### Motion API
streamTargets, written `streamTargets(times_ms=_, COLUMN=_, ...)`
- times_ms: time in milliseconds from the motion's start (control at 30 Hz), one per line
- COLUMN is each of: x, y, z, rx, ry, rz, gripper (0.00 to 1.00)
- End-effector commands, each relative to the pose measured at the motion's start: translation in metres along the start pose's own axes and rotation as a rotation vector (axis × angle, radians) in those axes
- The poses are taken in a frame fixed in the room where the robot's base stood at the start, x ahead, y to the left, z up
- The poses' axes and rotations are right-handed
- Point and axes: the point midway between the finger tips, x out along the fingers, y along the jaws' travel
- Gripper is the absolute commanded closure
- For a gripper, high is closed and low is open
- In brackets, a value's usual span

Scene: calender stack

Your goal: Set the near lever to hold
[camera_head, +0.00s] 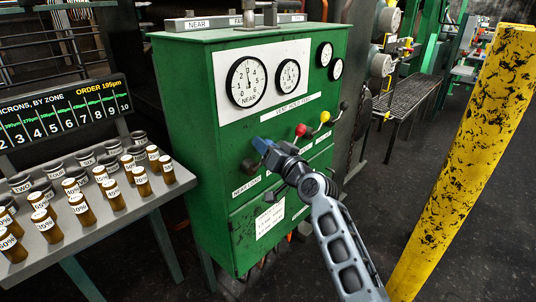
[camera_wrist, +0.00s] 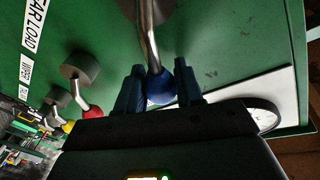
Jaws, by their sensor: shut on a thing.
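The near lever is a bent metal rod (camera_wrist: 147,42) ending in a blue ball knob (camera_wrist: 160,88). It rises from a dark round hub (camera_head: 250,166) on the front of the green cabinet (camera_head: 192,130), above the near load label (camera_head: 246,186). My gripper (camera_head: 263,146) is shut on the blue knob. In the wrist view its blue fingers (camera_wrist: 160,92) stand on either side of the knob. A vent, hold, feed plate (camera_head: 293,107) is above the levers. I cannot tell which setting the lever is at.
To the right of my gripper are a red-knobbed lever (camera_head: 300,130) and a yellow-knobbed lever (camera_head: 325,117). Gauges (camera_head: 247,81) sit above. A tray of brown bottles (camera_head: 85,215) stands at left. A yellow post (camera_head: 470,150) stands close at right, beside my arm.

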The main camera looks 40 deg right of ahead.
Motion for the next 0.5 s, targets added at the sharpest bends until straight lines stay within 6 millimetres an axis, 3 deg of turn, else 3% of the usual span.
streamTargets(times_ms=500, x=-0.007, y=-0.024, z=0.010, rx=-0.379, ry=0.081, rz=-0.062, gripper=1.00)
